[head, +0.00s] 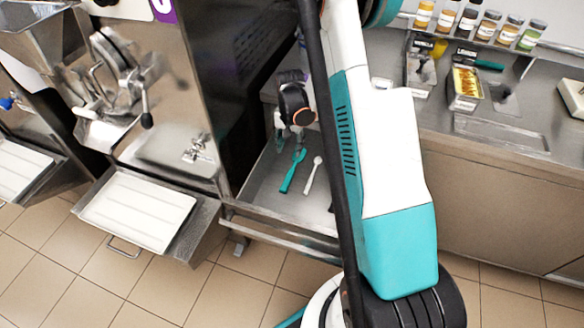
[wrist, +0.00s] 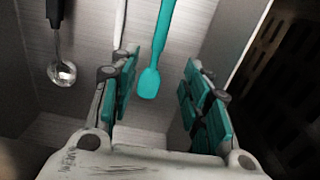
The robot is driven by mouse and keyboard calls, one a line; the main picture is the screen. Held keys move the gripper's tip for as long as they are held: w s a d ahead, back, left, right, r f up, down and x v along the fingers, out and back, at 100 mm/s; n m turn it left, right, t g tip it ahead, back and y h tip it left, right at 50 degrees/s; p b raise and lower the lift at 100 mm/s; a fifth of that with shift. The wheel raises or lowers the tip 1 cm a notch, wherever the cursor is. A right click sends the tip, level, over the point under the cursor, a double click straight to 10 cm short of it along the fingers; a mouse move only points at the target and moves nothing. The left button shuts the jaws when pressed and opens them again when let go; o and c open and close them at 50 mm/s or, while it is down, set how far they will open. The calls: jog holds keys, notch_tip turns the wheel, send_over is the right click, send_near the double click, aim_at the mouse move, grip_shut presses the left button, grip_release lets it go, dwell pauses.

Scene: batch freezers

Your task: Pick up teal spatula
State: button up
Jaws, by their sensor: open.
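The teal spatula (head: 293,171) lies on the grey metal surface between the dark machine side and my arm in the head view. In the wrist view the teal spatula (wrist: 160,50) points down the picture, its rounded end lying between the finger lines, farther off than the fingertips. My gripper (head: 288,138) is above the far end of the spatula in the head view. In the wrist view my gripper (wrist: 158,80) has its two teal-padded fingers spread apart with nothing between them. I see no contact with the spatula.
A white spoon-like utensil (head: 313,174) lies just right of the spatula. A dark-handled metal ladle (wrist: 60,65) is at the left in the wrist view. A dark machine side (head: 232,75) rises close to my gripper. Jars and trays stand on the right counter (head: 455,145).

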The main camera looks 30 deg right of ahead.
jog(key=b, duration=0.3)
send_over(291, 172)
jog(key=f, duration=0.9)
jog(key=shift+s+a, duration=0.2)
jog(key=shift+w+d+f+b, duration=0.15)
jog(key=shift+f+b, duration=0.6)
jog(key=shift+f, duration=0.6)
jog(key=shift+w+f+b, duration=0.1)
jog(key=shift+f+b, duration=0.65)
jog(key=shift+f, duration=0.6)
jog(key=shift+r, duration=0.1)
jog(key=shift+c, duration=0.5)
grip_shut()
